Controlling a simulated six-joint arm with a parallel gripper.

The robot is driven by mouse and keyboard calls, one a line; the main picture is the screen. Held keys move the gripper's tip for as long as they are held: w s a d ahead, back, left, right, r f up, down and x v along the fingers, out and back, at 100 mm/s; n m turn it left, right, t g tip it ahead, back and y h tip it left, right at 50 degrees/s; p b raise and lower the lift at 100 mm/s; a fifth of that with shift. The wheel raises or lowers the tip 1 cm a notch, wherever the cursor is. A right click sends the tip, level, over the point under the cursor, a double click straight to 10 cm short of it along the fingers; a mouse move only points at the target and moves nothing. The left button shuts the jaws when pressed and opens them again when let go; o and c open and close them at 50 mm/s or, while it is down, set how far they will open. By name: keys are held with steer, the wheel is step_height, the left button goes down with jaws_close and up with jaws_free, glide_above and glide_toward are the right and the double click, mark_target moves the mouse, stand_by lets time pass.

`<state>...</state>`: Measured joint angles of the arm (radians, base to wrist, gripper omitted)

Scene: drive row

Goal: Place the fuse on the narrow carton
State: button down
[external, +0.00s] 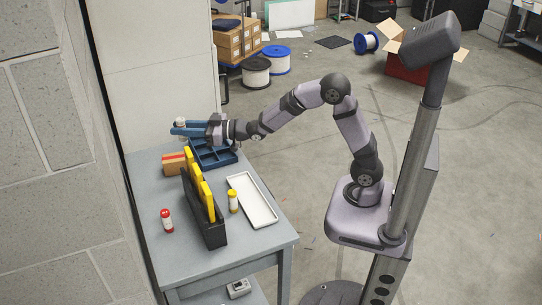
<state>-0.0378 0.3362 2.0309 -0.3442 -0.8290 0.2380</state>
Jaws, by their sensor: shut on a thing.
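My gripper (177,128) reaches in from the right with its blue fingers shut on a small pale, grey-topped piece, which I take to be the fuse (181,121). Most of the fuse is hidden by the fingers. It appears held above the far end of the table. A small brown carton with a red stripe (174,168), likely the narrow carton, sits on the table below and slightly left of the gripper in the picture. I see no contact between the fuse and the carton.
A blue divided tray (225,157) is right of the carton. A black rack (210,232) holds several yellow upright units. A red cylinder (167,221), a yellow cylinder (233,203) and a white shallow tray (262,211) stand around it. The table's (157,199) left side is mostly clear.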

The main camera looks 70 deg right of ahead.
steer(key=w+d+r, duration=0.1)
steer(key=w+r, duration=0.2)
steer(key=w, duration=0.2)
steer(key=m+h+p, duration=0.1)
steer(key=h+p, duration=0.1)
glide_above(175, 157)
steer(key=shift+f, duration=6.8)
steer(key=shift+f+b, duration=0.1)
steer(key=shift+b, duration=0.25)
steer(key=c, duration=1.5)
jaws_free()
